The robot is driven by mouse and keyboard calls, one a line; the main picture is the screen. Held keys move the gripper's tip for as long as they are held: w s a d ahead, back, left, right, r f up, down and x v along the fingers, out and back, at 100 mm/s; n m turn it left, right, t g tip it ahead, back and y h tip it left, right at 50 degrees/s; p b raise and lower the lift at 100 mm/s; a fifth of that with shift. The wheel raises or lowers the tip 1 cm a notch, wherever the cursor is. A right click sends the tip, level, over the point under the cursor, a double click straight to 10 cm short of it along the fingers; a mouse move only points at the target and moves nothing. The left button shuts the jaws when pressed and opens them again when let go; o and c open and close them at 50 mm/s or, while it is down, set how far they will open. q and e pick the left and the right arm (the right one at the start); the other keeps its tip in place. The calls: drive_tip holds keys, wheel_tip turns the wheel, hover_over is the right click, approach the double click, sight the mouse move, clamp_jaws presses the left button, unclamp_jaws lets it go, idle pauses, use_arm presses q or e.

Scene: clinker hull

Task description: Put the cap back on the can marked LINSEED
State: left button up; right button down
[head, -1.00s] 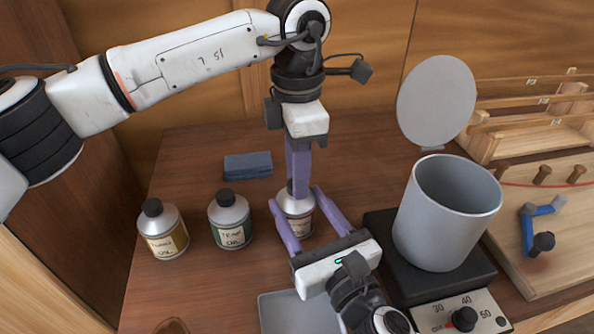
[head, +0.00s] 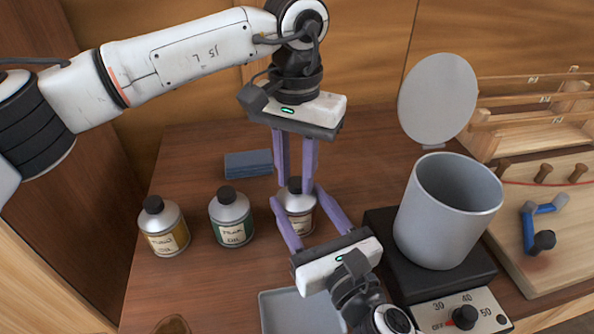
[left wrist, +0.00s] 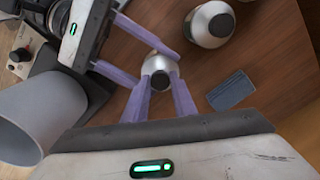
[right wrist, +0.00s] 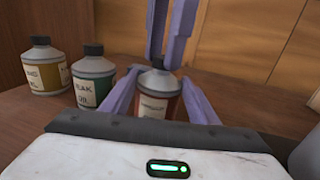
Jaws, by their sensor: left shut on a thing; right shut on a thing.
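The can (head: 299,212) between my two grippers is silver-topped and upright; it also shows in the left wrist view (left wrist: 154,66). In the right wrist view it has a reddish label (right wrist: 156,106) whose writing is too small to read. My right gripper (head: 298,216) is shut around the can's body from the front. A dark cap (head: 294,184) sits at the can's neck, and it shows in the right wrist view (right wrist: 158,63). My left gripper (head: 295,188) comes straight down and is shut on the cap. Whether the cap is fully seated is hidden by the fingers.
A green-labelled TEAK OIL can (head: 231,220) and a yellow-labelled can (head: 163,228), both capped, stand to the left. A blue cloth (head: 248,164) lies behind. A grey pot (head: 440,220) on a heater (head: 462,312) stands close on the right. A grey tray (head: 292,312) is in front.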

use_arm(q)
drive_tip(key=m, duration=0.3)
drive_tip(key=shift+m, duration=0.3)
drive_tip(key=o, duration=1)
drive_tip(key=shift+r, duration=0.1)
drive_tip(key=shift+r, duration=2.15)
